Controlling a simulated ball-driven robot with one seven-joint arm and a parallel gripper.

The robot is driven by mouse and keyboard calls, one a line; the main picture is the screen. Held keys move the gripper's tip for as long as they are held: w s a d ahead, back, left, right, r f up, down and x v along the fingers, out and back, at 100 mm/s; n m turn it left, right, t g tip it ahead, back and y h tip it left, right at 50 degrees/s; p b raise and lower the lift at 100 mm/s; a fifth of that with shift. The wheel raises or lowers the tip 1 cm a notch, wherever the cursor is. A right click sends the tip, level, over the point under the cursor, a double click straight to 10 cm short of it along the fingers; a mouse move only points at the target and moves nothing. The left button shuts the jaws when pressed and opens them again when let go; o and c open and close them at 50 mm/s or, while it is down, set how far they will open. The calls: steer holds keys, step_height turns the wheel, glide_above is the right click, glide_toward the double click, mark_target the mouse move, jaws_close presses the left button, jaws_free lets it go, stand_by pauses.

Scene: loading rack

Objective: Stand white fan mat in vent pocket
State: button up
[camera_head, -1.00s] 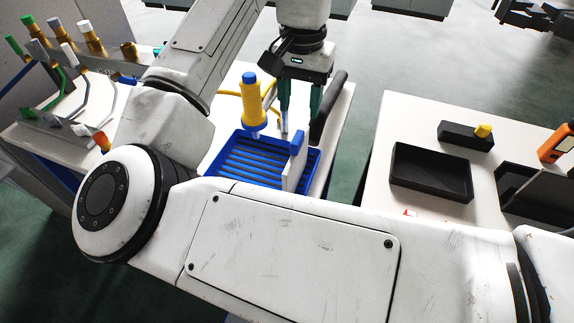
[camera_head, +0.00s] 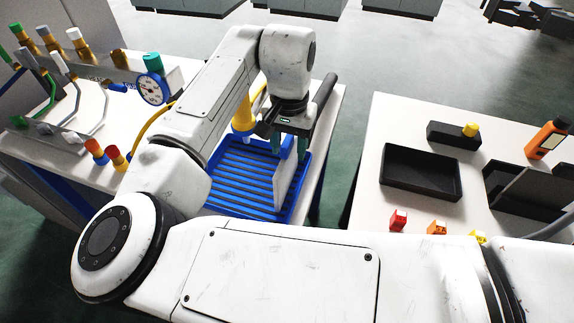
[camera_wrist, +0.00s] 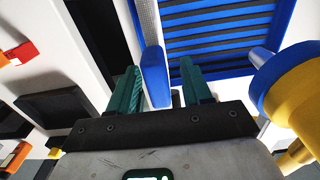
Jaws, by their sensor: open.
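The white fan mat (camera_head: 287,182) appears to be the thin white panel with a blue grip along its top. It stands upright at the right side of the blue ribbed tray (camera_head: 235,180). My gripper (camera_head: 289,147) is open above it, fingers pointing down around the blue grip. In the wrist view, the blue grip (camera_wrist: 154,76) lies between the open fingers of my gripper (camera_wrist: 162,88), nearer the left finger, with a gap to the right one. Contact cannot be told. I cannot make out which thing is the vent pocket.
A yellow-and-blue tool (camera_wrist: 292,92) stands close beside my gripper; it also shows in the head view (camera_head: 243,115). A gauge (camera_head: 154,89) and pipes are on the left. The right table holds a black open bin (camera_head: 421,172) and small coloured blocks. A floor gap separates the tables.

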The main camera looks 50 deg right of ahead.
steer(key=shift+f, duration=0.35)
steer(key=shift+c, duration=0.3)
jaws_close()
